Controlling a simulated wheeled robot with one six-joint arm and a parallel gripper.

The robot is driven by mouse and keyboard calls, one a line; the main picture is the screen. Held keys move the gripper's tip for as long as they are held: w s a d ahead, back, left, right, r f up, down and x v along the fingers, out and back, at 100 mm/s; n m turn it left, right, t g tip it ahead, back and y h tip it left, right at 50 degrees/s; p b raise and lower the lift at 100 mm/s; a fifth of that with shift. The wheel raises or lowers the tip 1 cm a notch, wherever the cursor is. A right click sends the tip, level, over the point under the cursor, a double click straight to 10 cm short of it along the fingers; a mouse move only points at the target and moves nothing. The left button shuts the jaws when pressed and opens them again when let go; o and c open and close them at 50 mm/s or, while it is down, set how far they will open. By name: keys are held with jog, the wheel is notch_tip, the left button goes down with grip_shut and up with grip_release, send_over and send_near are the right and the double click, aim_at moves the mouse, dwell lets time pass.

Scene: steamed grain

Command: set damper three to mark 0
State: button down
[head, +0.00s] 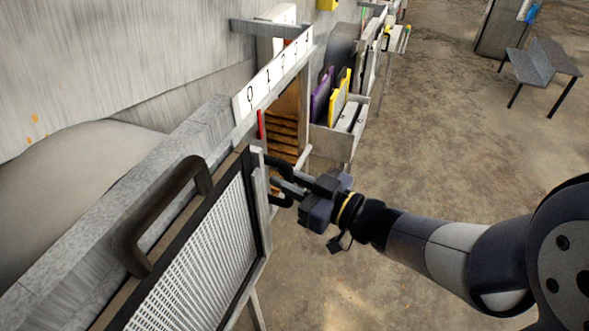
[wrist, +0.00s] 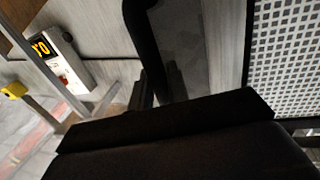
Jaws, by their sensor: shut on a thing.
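A white scale strip (head: 272,75) with black numerals, 0 at its near end, runs along a rail. A red pointer (head: 260,124) stands just below the strip, near the 0 and 1 end. Beneath it is the damper, a perforated light panel (head: 205,265) in a dark frame; its mesh also shows in the wrist view (wrist: 290,45). My gripper (head: 284,188) is shut on a black handle (head: 280,162) at the panel's far edge. In the wrist view the handle (wrist: 143,40) is a curved black bar running between the fingers. The exact grip contact is partly hidden.
A thick dark U-shaped handle (head: 133,240) stands at the near left. Beyond the damper is a rack (head: 335,142) with purple and yellow boards. A grey bench (head: 540,65) stands far right. The wrist view shows a small display (wrist: 42,46) with orange digits.

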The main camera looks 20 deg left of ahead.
jog(key=shift+s+f, duration=0.1)
jog(key=shift+s, duration=0.1)
jog(key=c, duration=1.4)
grip_release()
jog(key=shift+s, duration=0.1)
jog(key=shift+c, duration=0.2)
jog(key=v, duration=1)
jog(key=shift+d, duration=0.35)
jog(key=shift+a, duration=0.1)
jog(key=shift+x, duration=5.3)
